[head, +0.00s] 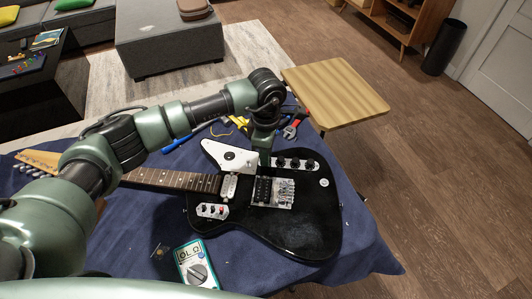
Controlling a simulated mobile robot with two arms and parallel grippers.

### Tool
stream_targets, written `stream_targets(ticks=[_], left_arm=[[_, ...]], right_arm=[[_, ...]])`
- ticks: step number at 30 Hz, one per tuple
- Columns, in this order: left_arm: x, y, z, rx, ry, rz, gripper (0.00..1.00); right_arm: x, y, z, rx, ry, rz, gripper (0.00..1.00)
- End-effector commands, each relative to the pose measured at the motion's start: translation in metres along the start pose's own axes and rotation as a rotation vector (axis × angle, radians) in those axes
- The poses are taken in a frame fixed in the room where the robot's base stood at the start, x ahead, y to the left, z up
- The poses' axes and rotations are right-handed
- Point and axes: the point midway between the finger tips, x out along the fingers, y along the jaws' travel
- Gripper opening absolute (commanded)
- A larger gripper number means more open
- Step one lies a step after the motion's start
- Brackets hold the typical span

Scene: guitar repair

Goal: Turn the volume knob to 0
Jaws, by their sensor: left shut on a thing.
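A black electric guitar (310,228) lies face up on a dark blue cloth, its neck pointing left. A pale control plate (318,172) with dark knobs (294,163) sits along the guitar's far edge. My left gripper (265,160) reaches down from above at the left end of this plate. It is shut on what looks like the volume knob, but its fingers hide the grip and I cannot read the knob's setting. A white pickguard piece (225,153) is just left of the fingers. My right gripper is not in view.
A teal multimeter (196,268) lies on the cloth (350,262) in front. Pliers (291,130) and other tools lie behind the guitar. A wooden stool (335,92) stands beyond.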

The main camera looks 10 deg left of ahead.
Motion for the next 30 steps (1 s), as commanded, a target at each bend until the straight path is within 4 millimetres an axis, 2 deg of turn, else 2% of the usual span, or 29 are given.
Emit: stream_targets(ticks=[8,21,30], left_arm=[[0.001,0.000,0.000,-0.069,0.000,0.000,0.00],[0.002,0.000,-0.001,-0.369,0.001,0.000,0.00],[0.001,0.000,-0.001,-0.515,0.002,0.000,0.00]], right_arm=[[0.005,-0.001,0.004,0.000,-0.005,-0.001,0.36],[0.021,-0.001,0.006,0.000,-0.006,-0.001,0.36],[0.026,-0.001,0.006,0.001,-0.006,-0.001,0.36]])
